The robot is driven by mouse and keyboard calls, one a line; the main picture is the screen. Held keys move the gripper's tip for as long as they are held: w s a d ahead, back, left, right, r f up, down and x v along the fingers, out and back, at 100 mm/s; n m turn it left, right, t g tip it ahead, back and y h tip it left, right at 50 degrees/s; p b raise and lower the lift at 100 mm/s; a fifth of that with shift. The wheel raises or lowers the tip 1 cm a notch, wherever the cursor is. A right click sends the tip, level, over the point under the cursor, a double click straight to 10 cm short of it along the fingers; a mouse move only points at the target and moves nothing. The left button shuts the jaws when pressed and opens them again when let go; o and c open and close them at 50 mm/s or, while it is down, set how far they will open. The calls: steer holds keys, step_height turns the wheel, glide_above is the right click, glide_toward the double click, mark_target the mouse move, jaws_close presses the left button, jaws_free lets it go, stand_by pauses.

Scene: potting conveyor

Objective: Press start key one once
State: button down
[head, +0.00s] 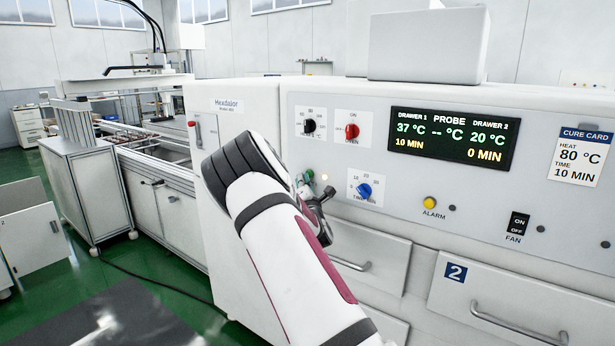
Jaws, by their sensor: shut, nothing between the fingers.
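A green key (309,177) shows on the white machine panel, just left of the blue timer knob, partly hidden behind my gripper. I take it for start key one; no label on it is visible. A small pale-yellow lamp (324,176) sits to its right. My gripper (308,191) is dark, shut and empty, with its tips just below the green key at the panel. I cannot tell whether the tips touch the key or the panel. My white arm crosses the middle of the view and hides the panel's lower left part.
A blue timer knob (364,190), red oven knob (352,130) and black knob (309,125) are close by. The display (453,139) reads 37 °C and 10 MIN for drawer 1. Drawer handles (520,325) stick out below. The green floor at left has cabinets and a cable.

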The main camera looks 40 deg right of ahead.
steer(key=shift+s+a, duration=0.3)
steer(key=shift+a, duration=0.45)
steer(key=shift+s+a+p, duration=0.3)
steer(key=shift+a, duration=0.5)
steer(key=shift+s+a+p, duration=0.25)
steer(key=shift+a, duration=0.5)
steer(key=shift+s+a+p, duration=0.3)
steer(key=shift+a, duration=0.5)
